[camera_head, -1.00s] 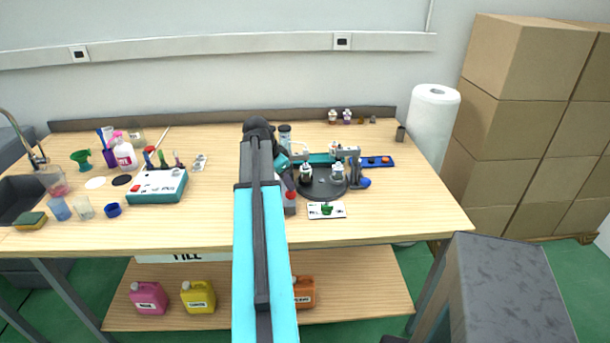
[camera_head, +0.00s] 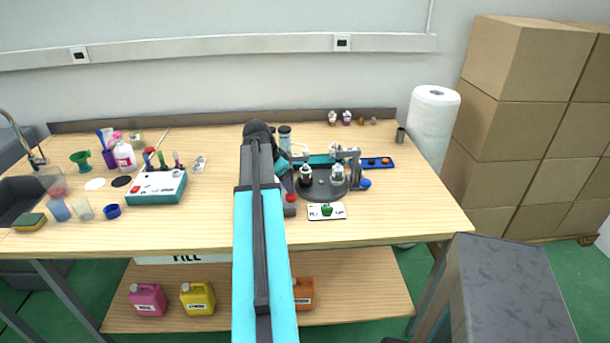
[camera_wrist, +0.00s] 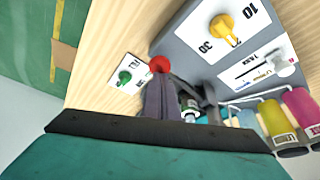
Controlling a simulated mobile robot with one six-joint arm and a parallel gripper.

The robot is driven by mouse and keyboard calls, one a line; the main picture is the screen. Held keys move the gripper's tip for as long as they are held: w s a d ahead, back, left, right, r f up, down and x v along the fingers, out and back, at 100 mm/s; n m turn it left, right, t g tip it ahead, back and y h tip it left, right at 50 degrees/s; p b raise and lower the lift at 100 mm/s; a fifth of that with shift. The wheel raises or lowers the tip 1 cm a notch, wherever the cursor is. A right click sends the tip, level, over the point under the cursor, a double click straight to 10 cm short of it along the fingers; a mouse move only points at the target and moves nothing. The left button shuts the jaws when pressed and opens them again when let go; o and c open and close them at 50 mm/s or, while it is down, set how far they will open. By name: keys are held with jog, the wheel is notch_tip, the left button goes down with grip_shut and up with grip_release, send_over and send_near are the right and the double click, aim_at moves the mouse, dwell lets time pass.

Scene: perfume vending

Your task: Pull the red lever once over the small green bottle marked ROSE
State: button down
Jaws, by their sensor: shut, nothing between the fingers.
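The red lever knob (camera_head: 291,198) shows just right of my arm, by a grey box. In the wrist view the red knob (camera_wrist: 160,64) lies just beyond my fingertips; I cannot tell whether they touch. My gripper (camera_wrist: 161,88) is shut and empty. Two small bottles stand there, a left one (camera_head: 306,175) and a right one (camera_head: 337,174). A small bottle with a green label (camera_wrist: 189,106) is partly hidden by my fingers. No ROSE marking is readable.
A white card with a green piece (camera_head: 327,211) lies in front of the turntable. The grey box has a yellow dial (camera_wrist: 222,28). Magenta and yellow bottles stand beside it (camera_wrist: 300,108). A blue tray (camera_head: 378,163) is at right. The bench's right front is clear.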

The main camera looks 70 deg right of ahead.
notch_tip(320, 180, up, 8)
jog(key=p, duration=0.4)
dwell(0.9)
dwell(0.9)
jog(key=shift+s, duration=0.1)
